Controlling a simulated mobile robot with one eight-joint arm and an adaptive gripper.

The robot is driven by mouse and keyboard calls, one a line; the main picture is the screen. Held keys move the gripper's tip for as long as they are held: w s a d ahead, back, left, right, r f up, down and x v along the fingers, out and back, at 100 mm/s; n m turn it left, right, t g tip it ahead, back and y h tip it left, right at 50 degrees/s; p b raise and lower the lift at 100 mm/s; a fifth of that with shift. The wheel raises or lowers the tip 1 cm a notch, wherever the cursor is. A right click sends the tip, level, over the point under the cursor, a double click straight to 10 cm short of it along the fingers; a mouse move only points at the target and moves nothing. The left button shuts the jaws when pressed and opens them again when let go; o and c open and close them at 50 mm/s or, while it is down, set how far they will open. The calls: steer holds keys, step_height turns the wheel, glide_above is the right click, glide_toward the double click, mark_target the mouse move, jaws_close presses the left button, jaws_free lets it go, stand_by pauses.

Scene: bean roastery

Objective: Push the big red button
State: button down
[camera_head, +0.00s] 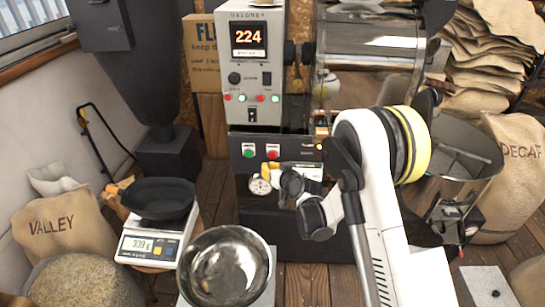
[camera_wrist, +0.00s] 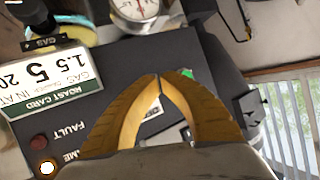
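The red button (camera_head: 272,152) sits on a pale plate on the dark front panel of the roaster, right of a green button (camera_head: 249,151). My gripper (camera_head: 268,169) is just below the red button in the head view, its yellow fingers at the panel; contact cannot be told. In the wrist view my gripper (camera_wrist: 158,79) has its two fingertips together with nothing between them. A bit of the green button (camera_wrist: 187,73) shows behind the right finger. The red button is not visible there, and the fingers cover part of the panel.
A pressure gauge (camera_head: 260,186) is close below my fingers. A roast card (camera_wrist: 55,72) and a dark red FAULT lamp (camera_wrist: 38,141) are on the panel at left in the wrist view. A scale (camera_head: 155,246) with a black pan and a metal bowl (camera_head: 225,265) stand front left.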

steer(key=shift+w, duration=1.15)
steer(key=shift+w, duration=0.15)
stand_by(0.5)
steer(key=shift+w, duration=0.25)
steer(key=shift+w, duration=0.4)
stand_by(0.6)
stand_by(0.4)
steer(key=shift+s, duration=0.85)
glide_toward(265, 157)
steer(key=a+f, duration=0.1)
steer(key=s+a+f, duration=0.1)
steer(key=shift+s+a+f, duration=0.35)
steer(key=shift+a, duration=0.05)
